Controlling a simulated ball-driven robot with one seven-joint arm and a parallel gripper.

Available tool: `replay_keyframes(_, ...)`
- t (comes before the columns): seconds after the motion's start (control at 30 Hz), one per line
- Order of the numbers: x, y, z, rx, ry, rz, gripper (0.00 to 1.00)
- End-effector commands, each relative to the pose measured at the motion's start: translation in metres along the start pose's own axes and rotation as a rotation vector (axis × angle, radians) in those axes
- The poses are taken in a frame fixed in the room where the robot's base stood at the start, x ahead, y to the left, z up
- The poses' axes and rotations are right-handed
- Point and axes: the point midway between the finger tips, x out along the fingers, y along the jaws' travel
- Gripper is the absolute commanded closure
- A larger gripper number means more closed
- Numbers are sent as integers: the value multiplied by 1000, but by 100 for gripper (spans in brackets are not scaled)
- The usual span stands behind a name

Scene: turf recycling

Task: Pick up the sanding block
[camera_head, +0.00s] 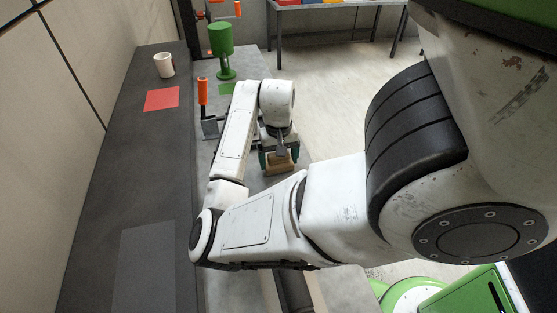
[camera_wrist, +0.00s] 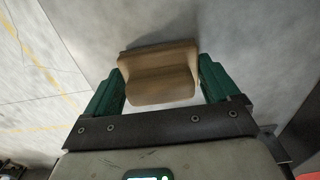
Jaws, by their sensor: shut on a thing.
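The sanding block (camera_wrist: 158,76) is a tan, wood-coloured block with a groove along its side. In the wrist view it sits between the two green fingers of my gripper (camera_wrist: 162,82), which are shut on it from both sides. A shadow falls on the grey surface beyond it. In the head view the block (camera_head: 281,168) shows below my gripper (camera_head: 277,158), over the grey worktop, partly hidden by the fingers. I cannot tell whether it touches the worktop.
An orange-handled tool (camera_head: 203,92) stands left of my arm on the worktop. A green object on a stand (camera_head: 222,45) is farther back. A white mug (camera_head: 164,65) and a red sheet (camera_head: 161,98) lie on the dark ledge. Open floor (camera_head: 330,90) is at right.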

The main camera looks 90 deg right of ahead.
Motion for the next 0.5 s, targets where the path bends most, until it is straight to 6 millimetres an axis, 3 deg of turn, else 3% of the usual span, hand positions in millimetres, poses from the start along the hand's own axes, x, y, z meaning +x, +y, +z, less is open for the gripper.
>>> replay_keyframes(0.2,-29,2,0,4,5,0,44)
replay_keyframes(0.5,-89,44,21,8,5,-4,44)
